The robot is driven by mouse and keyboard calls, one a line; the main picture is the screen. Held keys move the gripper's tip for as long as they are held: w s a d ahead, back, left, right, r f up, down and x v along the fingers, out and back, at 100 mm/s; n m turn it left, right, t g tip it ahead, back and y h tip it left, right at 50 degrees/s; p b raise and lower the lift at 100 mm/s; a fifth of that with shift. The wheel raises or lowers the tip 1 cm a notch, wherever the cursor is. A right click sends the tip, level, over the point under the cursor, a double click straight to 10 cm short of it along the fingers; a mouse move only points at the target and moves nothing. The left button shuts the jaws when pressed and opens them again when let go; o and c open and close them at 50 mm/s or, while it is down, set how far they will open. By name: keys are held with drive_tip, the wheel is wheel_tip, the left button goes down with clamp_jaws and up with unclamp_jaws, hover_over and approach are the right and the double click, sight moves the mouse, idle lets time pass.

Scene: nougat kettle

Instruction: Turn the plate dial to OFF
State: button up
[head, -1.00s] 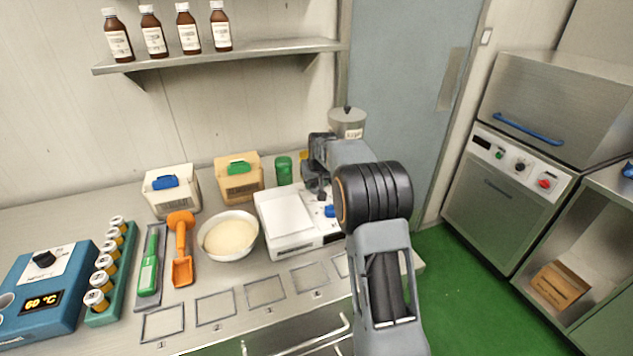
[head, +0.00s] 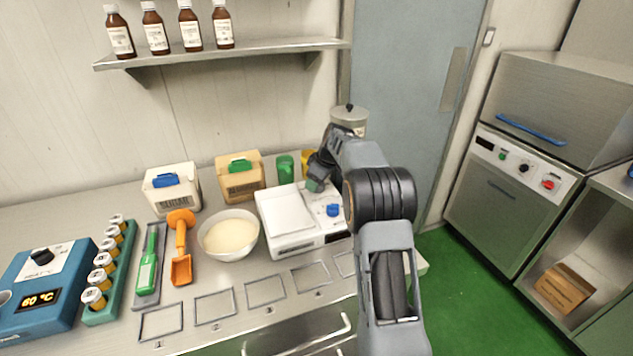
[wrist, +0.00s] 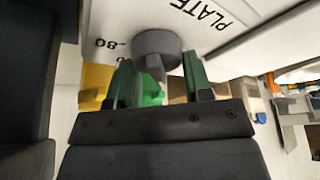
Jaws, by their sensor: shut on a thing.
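The white hot plate unit (head: 290,241) stands on the steel counter, with a square plate on its left part and a blue knob (head: 332,210) on its right part. In the wrist view the grey plate dial (wrist: 157,44) sits beside the printed word PLATE and the number 80. The dial's pointer ridge faces down in that picture, and no OFF mark is visible. My gripper (wrist: 158,66) has its green fingers on both sides of the dial, shut on it. In the head view my gripper (head: 315,184) is at the unit's back right, hiding the dial.
A bowl of pale mix (head: 228,236) stands left of the unit. A green container (head: 285,168) and a tan box (head: 239,178) stand behind it. A yellow thing (head: 307,160) is close behind my gripper. Marked empty squares line the counter's front.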

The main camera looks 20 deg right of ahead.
drive_tip(key=shift+n, duration=0.5)
drive_tip(key=o, duration=0.9)
drive_tip(key=v, duration=1.4)
drive_tip(key=shift+w, duration=0.1)
